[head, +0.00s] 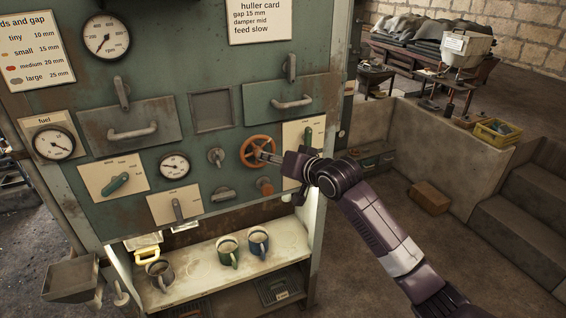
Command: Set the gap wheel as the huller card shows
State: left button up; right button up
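The huller card (260,20) is at the top of the green panel and reads gap 15 mm, damper mid, feed slow. An orange handwheel (245,152), which looks like the gap wheel, is on the panel's right half. My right gripper (265,157) reaches in from the right, with its fingertips at the wheel's right side. I cannot tell whether the fingers grip the rim. A small round dial (175,166) is left of the wheel, but its scale is too small to read. My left gripper is not in view.
An rpm dial (106,37), a fuel dial (54,143), levers and drawer handles surround the wheel. A lever plate (297,133) is close to my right gripper. Mugs (229,251) stand on the shelf below. Steps and a low wall are at right.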

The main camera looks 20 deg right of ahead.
jog(key=v, duration=0.6)
dwell(1.2)
